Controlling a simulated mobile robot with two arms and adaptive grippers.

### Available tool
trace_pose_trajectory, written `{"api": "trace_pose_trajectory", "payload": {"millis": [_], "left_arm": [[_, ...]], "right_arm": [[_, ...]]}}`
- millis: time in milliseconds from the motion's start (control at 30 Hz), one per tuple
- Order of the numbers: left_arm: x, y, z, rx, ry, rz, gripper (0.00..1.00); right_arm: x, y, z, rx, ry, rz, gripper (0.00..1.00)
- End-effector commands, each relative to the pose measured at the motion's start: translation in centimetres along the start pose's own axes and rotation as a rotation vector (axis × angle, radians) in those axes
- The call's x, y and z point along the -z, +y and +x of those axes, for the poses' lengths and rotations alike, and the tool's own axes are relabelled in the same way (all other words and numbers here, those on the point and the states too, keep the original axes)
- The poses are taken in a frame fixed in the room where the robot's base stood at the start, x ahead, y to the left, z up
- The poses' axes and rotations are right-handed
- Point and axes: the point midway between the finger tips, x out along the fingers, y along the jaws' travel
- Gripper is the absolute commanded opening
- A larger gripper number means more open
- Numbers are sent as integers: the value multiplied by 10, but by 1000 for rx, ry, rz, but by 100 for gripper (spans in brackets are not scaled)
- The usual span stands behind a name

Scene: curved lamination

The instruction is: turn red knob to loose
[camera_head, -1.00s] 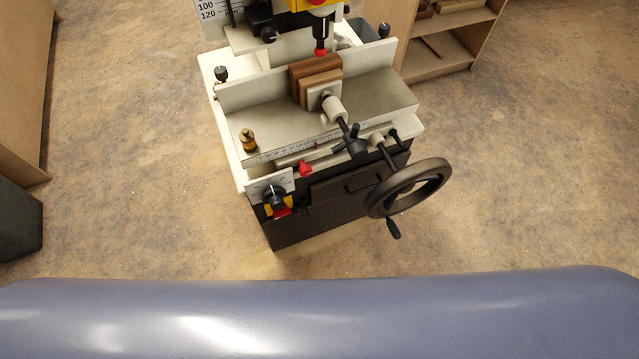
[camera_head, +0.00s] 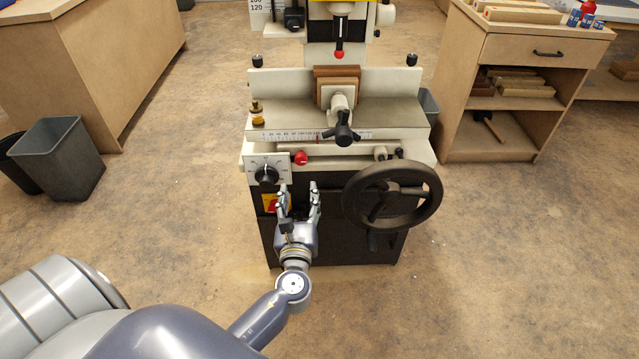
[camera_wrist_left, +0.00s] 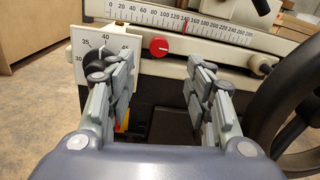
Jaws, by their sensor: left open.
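The red knob (camera_head: 301,158) sits on the front of the white machine, just below the ruler scale and right of the white dial plate. In the left wrist view the red knob (camera_wrist_left: 159,46) shows clearly beyond the fingertips, between the two fingers, with a white mark on its face. My left gripper (camera_head: 299,188) is open and empty in front of the machine, a little below the knob and not touching it. It also shows in the left wrist view (camera_wrist_left: 158,72), its fingers spread wide. My right gripper does not show.
A black handwheel (camera_head: 392,196) juts out right of the left gripper. A black dial knob (camera_head: 266,175) on the white plate is close to the left finger. A wooden cabinet (camera_head: 512,110) stands at right, and a grey bin (camera_head: 62,160) at left. Floor between is clear.

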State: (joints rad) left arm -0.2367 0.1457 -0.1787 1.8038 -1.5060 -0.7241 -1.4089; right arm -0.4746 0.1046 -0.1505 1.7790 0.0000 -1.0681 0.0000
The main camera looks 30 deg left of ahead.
Motion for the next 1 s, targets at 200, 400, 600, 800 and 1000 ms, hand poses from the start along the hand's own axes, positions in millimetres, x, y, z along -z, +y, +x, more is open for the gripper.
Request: {"api": "trace_pose_trajectory", "payload": {"millis": [200, 400, 600, 800, 1000], "left_arm": [[-3, 0, 31, -1, -5, 2, 48], [-1, 0, 69, -1, -2, 0, 48], [0, 0, 95, 0, 0, 0, 48], [0, 0, 105, 1, 1, 0, 48], [0, 0, 106, 1, 2, -1, 48]], "right_arm": [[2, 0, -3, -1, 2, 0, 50], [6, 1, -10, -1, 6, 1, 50], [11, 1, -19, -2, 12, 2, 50], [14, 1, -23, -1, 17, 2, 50], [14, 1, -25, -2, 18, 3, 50]]}}
